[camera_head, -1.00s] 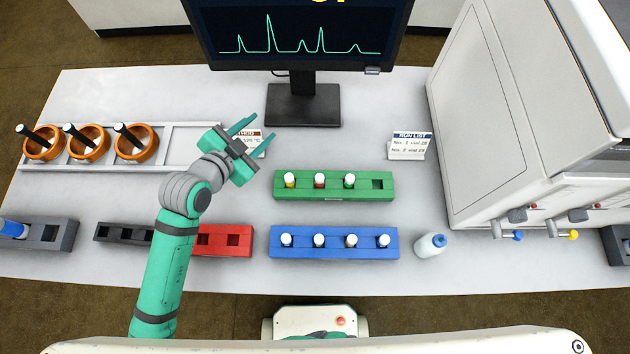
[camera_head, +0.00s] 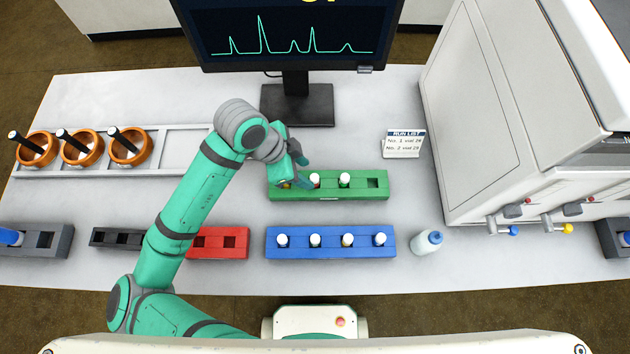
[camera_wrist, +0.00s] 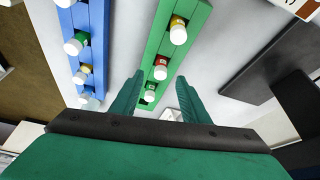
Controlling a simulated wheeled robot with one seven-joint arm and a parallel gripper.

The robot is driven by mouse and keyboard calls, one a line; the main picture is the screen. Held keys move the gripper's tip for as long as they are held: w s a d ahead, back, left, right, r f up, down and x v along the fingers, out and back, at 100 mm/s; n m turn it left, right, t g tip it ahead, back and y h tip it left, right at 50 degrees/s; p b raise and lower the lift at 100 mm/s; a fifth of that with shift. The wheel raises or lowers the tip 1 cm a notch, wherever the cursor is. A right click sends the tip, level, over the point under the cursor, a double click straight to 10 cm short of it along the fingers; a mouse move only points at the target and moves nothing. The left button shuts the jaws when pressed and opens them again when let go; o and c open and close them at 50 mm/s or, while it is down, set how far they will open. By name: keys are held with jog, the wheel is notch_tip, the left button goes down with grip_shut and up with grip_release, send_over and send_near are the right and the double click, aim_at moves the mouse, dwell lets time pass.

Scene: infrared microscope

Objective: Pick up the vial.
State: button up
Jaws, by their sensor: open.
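The green rack (camera_head: 330,190) holds several white-capped vials in a row, with an empty slot at its right end. Toward the left are a yellow-banded vial (camera_wrist: 178,32), partly hidden by my gripper in the head view, and a red-banded vial (camera_head: 315,180). Another capped vial (camera_head: 345,180) stands to the right. My gripper (camera_head: 297,168) is open and empty over the left part of the green rack. In the wrist view its fingers (camera_wrist: 160,82) are spread, with the red-banded vial (camera_wrist: 160,70) showing between them; I cannot tell its depth.
A blue rack (camera_head: 330,252) with several capped vials stands in front, with a white bottle (camera_head: 428,242) to its right. A red rack (camera_head: 222,256) is at left. The monitor stand (camera_head: 297,104) is behind the green rack; a large white instrument (camera_head: 475,120) fills the right.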

aim_at(311, 178)
jog(key=shift+x, duration=3.2)
jog(key=shift+a, duration=0.15)
grip_shut()
